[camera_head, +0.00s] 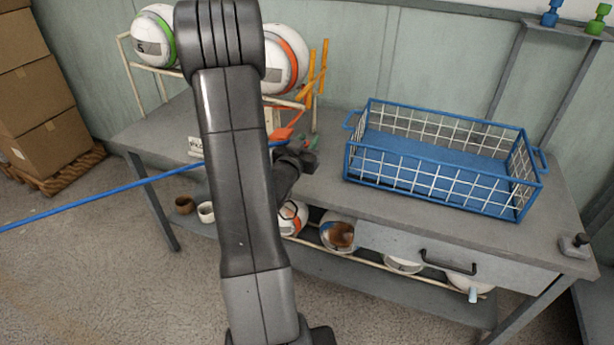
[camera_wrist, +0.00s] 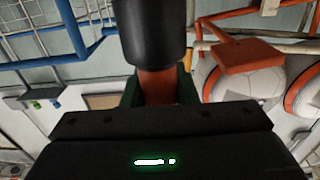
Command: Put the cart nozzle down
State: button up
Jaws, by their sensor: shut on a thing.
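The cart nozzle (camera_wrist: 150,30) is in my gripper (camera_wrist: 158,88). In the wrist view it shows as a thick black cylinder with an orange-brown section (camera_wrist: 158,85) between the green fingers. My gripper is shut on that section. In the head view my gripper (camera_head: 304,158) is over the workbench (camera_head: 345,205), near the ball rack, partly hidden by my arm. A blue hose (camera_head: 100,193) comes in from the left and passes behind my arm towards the gripper. The nozzle itself is hard to make out in the head view.
A blue wire basket (camera_head: 440,165) stands on the bench at right. A rack (camera_head: 150,72) with balls stands at the back left; an orange piece (camera_wrist: 247,57) juts from it close to the nozzle. More balls (camera_head: 340,235) lie below. Bare benchtop shows between rack and basket.

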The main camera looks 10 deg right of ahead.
jog(key=shift+f+b, duration=0.35)
jog(key=shift+f, duration=3.4)
jog(key=shift+f, duration=0.15)
jog(key=o, duration=1)
jog(key=shift+o, duration=0.2)
